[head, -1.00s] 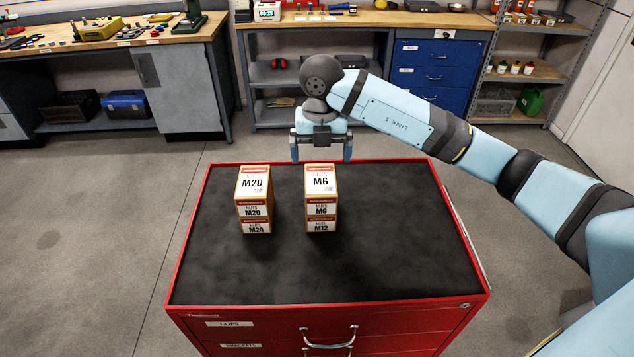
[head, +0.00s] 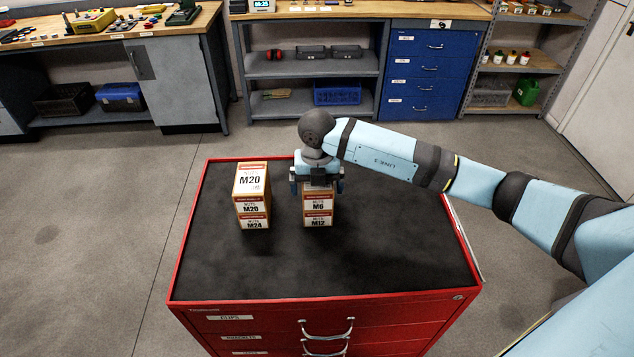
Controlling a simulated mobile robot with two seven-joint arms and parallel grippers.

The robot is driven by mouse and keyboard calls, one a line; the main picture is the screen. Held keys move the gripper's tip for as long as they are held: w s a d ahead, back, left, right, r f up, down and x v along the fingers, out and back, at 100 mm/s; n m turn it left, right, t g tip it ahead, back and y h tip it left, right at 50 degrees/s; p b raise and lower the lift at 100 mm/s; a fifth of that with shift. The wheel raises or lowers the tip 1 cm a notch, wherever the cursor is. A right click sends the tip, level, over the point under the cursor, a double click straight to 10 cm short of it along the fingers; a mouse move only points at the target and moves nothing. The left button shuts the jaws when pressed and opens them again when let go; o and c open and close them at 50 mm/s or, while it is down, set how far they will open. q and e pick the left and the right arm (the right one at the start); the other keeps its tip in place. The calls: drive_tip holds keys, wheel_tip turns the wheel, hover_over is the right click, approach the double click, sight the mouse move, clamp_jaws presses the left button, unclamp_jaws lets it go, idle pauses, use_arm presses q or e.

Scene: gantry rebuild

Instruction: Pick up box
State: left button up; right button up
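Two stacks of small white-and-orange boxes stand on the black top of a red cabinet. The left stack has an M20 box (head: 251,181) on top, another M20 box (head: 252,204) under it and an M24 box (head: 254,222) at the bottom. The right stack shows an M6 box (head: 318,204) above an M12 box (head: 318,221). My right gripper (head: 317,187) points down over the right stack, its fingers on either side of the top. It looks open, with the fingers slightly apart from the sides. The top box there is mostly hidden behind the gripper. My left gripper is out of view.
The red cabinet (head: 225,275) has bare black top around and in front of the stacks. The left stack stands close beside my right gripper. Behind, across open floor, are workbenches, blue drawers (head: 425,75) and a shelf rack.

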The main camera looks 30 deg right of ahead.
drive_tip(key=shift+c, duration=0.2)
drive_tip(key=c, duration=1.1)
drive_tip(key=shift+c, duration=0.4)
drive_tip(key=shift+r, duration=0.15)
